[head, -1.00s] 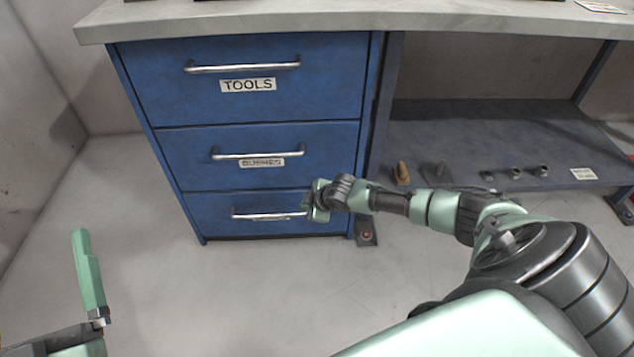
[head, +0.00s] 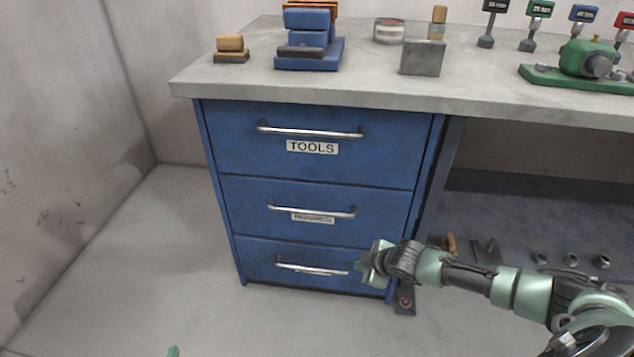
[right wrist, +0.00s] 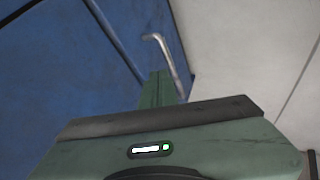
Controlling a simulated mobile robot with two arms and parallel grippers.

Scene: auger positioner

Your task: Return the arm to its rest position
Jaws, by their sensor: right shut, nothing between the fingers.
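My right arm comes in from the right in the head view, and its gripper (head: 359,267) is at the right end of the bottom drawer's handle (head: 312,268). In the right wrist view the green fingers (right wrist: 158,88) are together and empty, beside the bent end of a metal handle (right wrist: 163,50). Whether they touch the handle I cannot tell. The blue drawer cabinet (head: 318,185) has its drawers shut. Only a small green tip of my left gripper (head: 173,351) shows at the bottom edge of the head view.
A lower shelf (head: 510,215) with small parts lies behind my right arm. The floor at left (head: 130,270) is clear.

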